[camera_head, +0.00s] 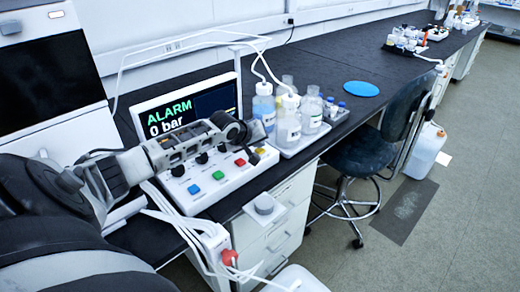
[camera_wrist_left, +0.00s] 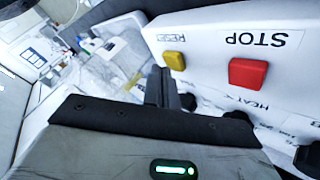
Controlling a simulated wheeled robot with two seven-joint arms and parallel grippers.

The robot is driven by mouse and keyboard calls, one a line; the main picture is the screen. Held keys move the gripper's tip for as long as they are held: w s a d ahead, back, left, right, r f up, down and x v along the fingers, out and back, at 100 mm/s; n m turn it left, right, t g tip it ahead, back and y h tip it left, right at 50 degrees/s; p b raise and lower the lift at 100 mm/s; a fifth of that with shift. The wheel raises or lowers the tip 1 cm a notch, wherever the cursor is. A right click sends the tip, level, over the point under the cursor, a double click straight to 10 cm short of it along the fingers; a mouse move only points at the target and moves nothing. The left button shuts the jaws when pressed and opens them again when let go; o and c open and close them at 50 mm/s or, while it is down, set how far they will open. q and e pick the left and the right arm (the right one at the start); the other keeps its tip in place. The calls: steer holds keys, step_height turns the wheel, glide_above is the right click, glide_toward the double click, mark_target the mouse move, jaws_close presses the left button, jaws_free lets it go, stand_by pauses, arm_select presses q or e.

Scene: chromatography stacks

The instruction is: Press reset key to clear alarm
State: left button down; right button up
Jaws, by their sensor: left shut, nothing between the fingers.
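The white control panel (camera_head: 205,206) carries blue, green, red and yellow keys. The yellow key (camera_head: 260,150) sits at its far right end; in the left wrist view the yellow key (camera_wrist_left: 174,60) has an upside-down, partly readable label that looks like RESET. The red key (camera_wrist_left: 247,73) beside it is marked STOP. The screen (camera_head: 190,106) behind reads ALARM and 0 bar. My left gripper (camera_head: 250,132) is shut and empty, above the panel's back right part. In the left wrist view its fingertips (camera_wrist_left: 158,84) appear just beside the yellow key; contact cannot be told. My right gripper is out of view.
A tray (camera_head: 302,143) of bottles stands close to the right of the panel. Black knobs (camera_head: 178,170) line the panel behind the keys. A blue disc (camera_head: 361,88) lies on the bench; a chair (camera_head: 375,150) stands right.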

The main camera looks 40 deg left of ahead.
arm_select(q)
steer(key=shift+f, duration=0.1)
stand_by(0.3)
steer(key=shift+f, duration=0.45)
stand_by(0.5)
steer(key=shift+r+p, duration=0.8)
steer(key=shift+p, duration=0.05)
steer(key=shift+r, duration=0.2)
